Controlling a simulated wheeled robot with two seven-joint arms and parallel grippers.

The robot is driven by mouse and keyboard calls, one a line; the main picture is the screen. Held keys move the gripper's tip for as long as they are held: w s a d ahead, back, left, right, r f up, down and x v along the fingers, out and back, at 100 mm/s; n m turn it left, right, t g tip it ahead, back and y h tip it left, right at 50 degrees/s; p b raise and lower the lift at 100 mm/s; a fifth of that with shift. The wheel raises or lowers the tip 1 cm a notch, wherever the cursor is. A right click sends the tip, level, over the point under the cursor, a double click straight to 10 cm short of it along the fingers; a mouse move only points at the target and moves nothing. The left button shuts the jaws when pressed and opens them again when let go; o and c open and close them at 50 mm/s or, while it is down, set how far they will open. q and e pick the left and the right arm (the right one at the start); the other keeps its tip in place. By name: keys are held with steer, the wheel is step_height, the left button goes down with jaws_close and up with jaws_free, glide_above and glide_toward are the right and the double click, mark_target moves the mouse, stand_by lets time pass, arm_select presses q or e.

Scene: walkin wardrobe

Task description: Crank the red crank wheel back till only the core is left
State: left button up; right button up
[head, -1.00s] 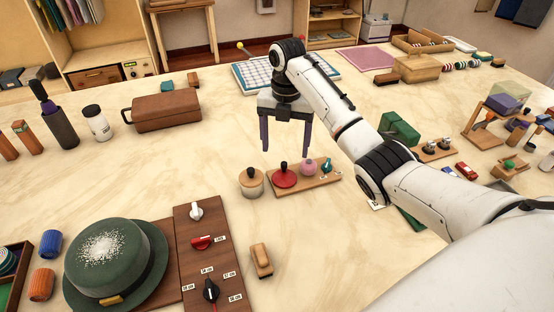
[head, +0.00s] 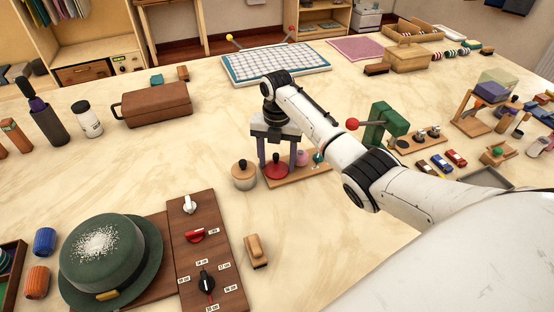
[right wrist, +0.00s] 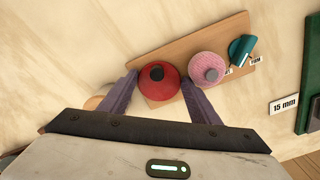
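The red crank wheel (head: 276,171) is a round red disc with a dark knob on top, on a small wooden board (head: 300,179). It also shows in the right wrist view (right wrist: 159,86). A pink ribbed spool with a grey knob (right wrist: 208,69) and a teal piece (right wrist: 242,48) share the board. My right gripper (head: 277,166) is open over the wheel. In the right wrist view its two purple fingers (right wrist: 160,79) stand on either side of the wheel; contact cannot be told. My left gripper is out of view.
A round wooden pot with a dark knob (head: 244,176) stands close left of the board. A green device with a red ball handle (head: 391,121) stands behind my right arm. A green hat (head: 135,238) and a brown knob panel (head: 222,262) are at the front left.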

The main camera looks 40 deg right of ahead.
steer(key=c, duration=0.5)
steer(key=shift+c, duration=0.2)
steer(key=shift+m, duration=0.4)
